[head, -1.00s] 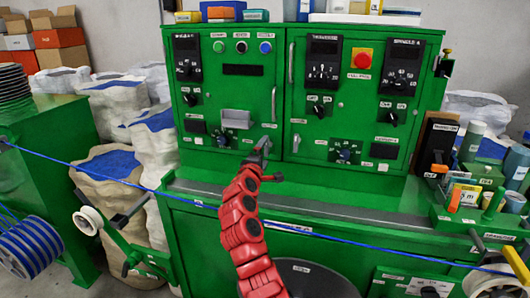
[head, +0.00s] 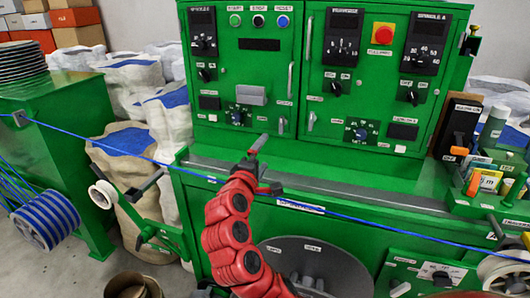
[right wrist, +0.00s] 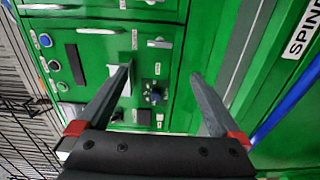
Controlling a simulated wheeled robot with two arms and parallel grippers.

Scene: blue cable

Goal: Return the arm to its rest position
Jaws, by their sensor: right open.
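My right arm (head: 235,230) is red and segmented and rises from the bottom of the head view. Its gripper (head: 262,165) is in front of the green machine's ledge, below the control panel. In the right wrist view the gripper (right wrist: 165,90) has its two dark fingers wide apart with nothing between them. The green machine's panel (right wrist: 175,60) lies beyond the fingers. The blue cable (head: 370,218) runs across the head view, passing close to my right arm. It also shows at the right of the wrist view (right wrist: 290,105). My left gripper is out of view.
The green control cabinet (head: 270,70) has knobs and a red button (head: 383,33). A blue cable spool (head: 45,220) is at the left, with a white pulley (head: 102,194) beside it. Sacks (head: 130,140) stand behind. Small boxes and bottles crowd the right ledge.

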